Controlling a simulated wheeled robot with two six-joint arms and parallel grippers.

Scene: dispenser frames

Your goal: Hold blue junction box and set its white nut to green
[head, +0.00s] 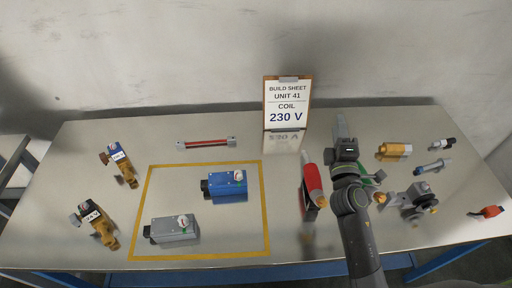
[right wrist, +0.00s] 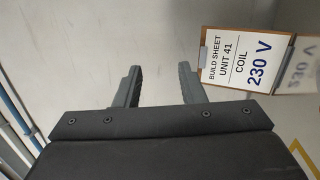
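The blue junction box (head: 226,188) lies inside the yellow outline on the table in the head view. A small white nut (head: 239,176) sits on its top near the right end, with a bit of green beside it; its exact setting is too small to read. My right gripper (head: 341,123) is well to the right of the box, over the table's back part. In the right wrist view its two fingers (right wrist: 159,86) are apart with nothing between them. My left gripper is in neither view.
Brass valves (head: 124,168) stand left, a red rod (head: 206,143) behind. A build sheet (head: 287,104) reads 230 V. A red-handled tool (head: 313,180) and several fittings (head: 394,150) lie right.

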